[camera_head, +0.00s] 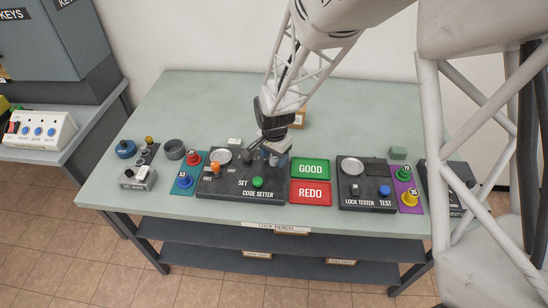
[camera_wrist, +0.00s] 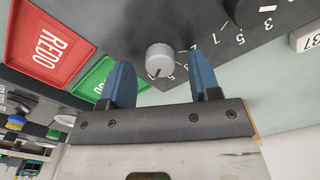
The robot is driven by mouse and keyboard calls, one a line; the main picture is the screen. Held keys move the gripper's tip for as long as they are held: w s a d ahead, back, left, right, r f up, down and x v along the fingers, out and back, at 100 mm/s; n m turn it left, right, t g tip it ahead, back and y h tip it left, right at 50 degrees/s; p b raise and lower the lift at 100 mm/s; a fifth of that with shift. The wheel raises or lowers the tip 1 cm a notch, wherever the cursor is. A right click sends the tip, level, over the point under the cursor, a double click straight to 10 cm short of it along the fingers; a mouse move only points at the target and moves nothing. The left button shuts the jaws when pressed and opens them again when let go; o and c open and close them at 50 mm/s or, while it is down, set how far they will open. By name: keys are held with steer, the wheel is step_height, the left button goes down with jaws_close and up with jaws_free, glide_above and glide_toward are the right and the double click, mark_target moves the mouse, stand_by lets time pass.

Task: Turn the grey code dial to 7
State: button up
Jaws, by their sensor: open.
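The grey code dial (camera_wrist: 160,60) shows in the wrist view as a round knob with a dark pointer mark toward its lower left edge. Small white figures ring it, too small to read surely. My gripper (camera_wrist: 165,74) is open, its two blue fingers apart on either side of the dial in that view; whether they touch it I cannot tell. In the head view my gripper (camera_head: 266,153) is over the back right of the black code setter panel (camera_head: 225,189) and hides the dial there.
A dark dial (camera_wrist: 245,8) with white figures is beside the grey one. The green GOOD tray (camera_head: 310,168) and red REDO tray (camera_head: 310,193) lie right of the panel. An orange knob (camera_head: 215,169) and green button (camera_head: 257,182) stand up from the panel. The bench back is mostly clear.

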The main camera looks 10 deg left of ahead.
steer(key=shift+f, duration=0.45)
steer(key=c, duration=0.9)
steer(key=shift+n, duration=0.6)
steer(key=o, duration=0.9)
